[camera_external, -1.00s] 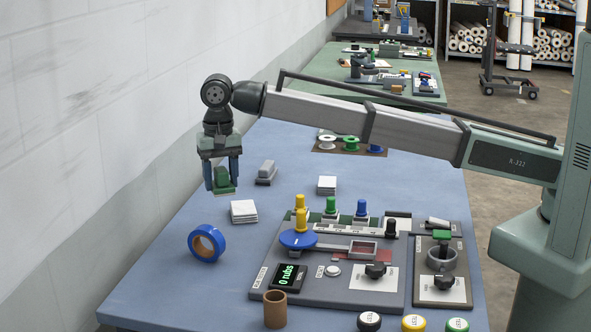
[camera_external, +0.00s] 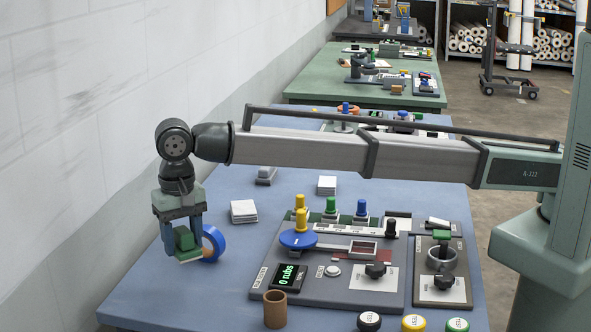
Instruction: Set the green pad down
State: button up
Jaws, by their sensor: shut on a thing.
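My gripper (camera_external: 184,245) is at the left side of the blue table, pointing down. It is shut on the green pad (camera_external: 184,238), a small green block with a pale underside. The pad is low, close to the table top. I cannot tell whether its underside touches the table. A roll of blue tape (camera_external: 217,239) stands just to the right of the pad and is partly hidden by my gripper. I cannot tell whether they touch.
White stacked sheets (camera_external: 244,211) and a grey block (camera_external: 266,174) lie farther back. The grey press panel (camera_external: 330,292) with knobs and a display fills the table's middle right. A brown cup (camera_external: 275,309) stands in front. The table's front left is clear.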

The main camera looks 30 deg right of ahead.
aim_at(181, 229)
jog(key=shift+f, duration=3.9)
jog(key=shift+f, duration=0.15)
jog(key=o, duration=1)
jog(key=shift+o, duration=0.2)
notch_tip(181, 229, up, 12)
jog(key=shift+r, duration=0.2)
